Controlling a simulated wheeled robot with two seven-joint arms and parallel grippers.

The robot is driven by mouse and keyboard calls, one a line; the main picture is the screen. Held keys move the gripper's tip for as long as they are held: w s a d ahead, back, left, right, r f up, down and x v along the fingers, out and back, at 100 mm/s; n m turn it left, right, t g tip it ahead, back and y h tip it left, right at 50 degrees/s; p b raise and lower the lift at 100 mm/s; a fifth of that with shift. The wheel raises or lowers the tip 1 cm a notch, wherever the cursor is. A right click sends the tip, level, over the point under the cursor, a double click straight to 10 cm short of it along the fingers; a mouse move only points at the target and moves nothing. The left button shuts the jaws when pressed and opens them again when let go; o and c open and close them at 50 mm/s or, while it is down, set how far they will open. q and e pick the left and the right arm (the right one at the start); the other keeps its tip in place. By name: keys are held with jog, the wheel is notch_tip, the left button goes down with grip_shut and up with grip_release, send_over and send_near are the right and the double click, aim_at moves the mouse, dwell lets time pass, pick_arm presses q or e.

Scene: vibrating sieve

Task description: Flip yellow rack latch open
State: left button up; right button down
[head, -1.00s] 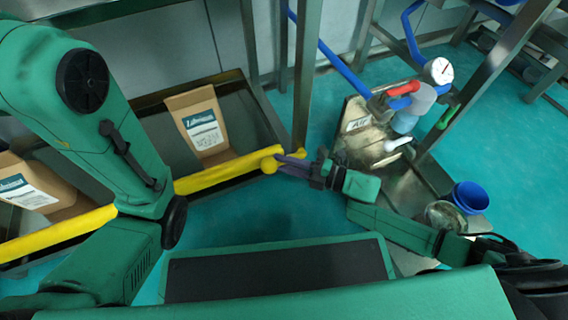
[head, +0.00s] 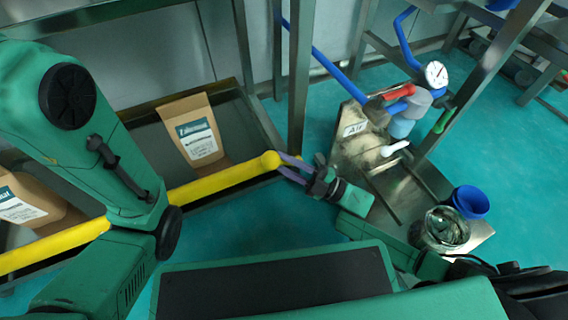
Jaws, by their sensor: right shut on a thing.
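The yellow latch bar (head: 215,183) runs along the front edge of the dark rack (head: 240,103), passing behind my left arm. It ends at the right in a round yellow knob (head: 270,160). My right gripper (head: 286,165) has its purple fingers at this knob end and is shut on the latch. The fingers hide part of the contact. My left arm crosses the left side of the view, but its gripper is not in view.
A steel post (head: 299,90) stands close behind my right gripper. A metal stand (head: 350,155), a blue bucket (head: 470,201) and a glass jar (head: 441,230) are at the right.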

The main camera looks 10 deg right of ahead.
jog(key=shift+d+f, duration=0.1)
jog(key=shift+f, duration=0.05)
jog(key=c, duration=0.7)
grip_release()
